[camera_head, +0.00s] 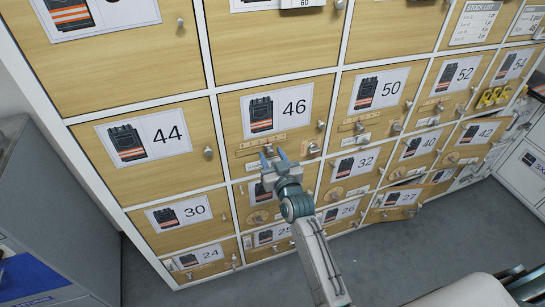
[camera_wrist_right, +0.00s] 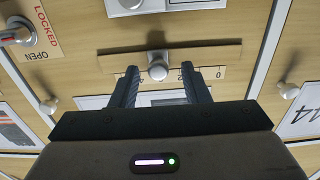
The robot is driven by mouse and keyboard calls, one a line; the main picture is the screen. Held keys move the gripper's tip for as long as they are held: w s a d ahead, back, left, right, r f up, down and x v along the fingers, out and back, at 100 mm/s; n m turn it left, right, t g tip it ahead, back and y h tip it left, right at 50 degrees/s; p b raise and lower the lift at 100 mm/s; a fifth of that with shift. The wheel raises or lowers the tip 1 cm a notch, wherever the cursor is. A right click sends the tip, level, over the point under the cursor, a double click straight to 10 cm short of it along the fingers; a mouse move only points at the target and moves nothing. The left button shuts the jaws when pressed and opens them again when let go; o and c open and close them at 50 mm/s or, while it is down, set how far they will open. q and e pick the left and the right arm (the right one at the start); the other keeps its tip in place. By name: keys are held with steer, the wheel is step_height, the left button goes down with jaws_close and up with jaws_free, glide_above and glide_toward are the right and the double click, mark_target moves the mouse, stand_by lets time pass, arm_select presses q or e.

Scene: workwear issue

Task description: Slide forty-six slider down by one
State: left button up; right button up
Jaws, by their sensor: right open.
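My right gripper (camera_head: 274,157) is open in front of this strip. In the wrist view its two fingers (camera_wrist_right: 161,80) stand on either side of the knob, with gaps; contact is not visible. The fingers hide part of the scale. My left gripper is not in view.
A grey cabinet (camera_head: 60,210) stands at left. Grey floor lies below.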

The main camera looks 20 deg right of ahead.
steer(key=shift+s+d+f, duration=0.1)
steer(key=shift+s, duration=0.2)
arm_select(q)
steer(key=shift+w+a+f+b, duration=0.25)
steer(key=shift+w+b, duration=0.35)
steer(key=shift+b, duration=0.05)
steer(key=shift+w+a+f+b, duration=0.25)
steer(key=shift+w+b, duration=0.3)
steer(key=shift+b, duration=0.05)
arm_select(e)
steer(key=s, duration=1)
steer(key=shift+d, duration=0.1)
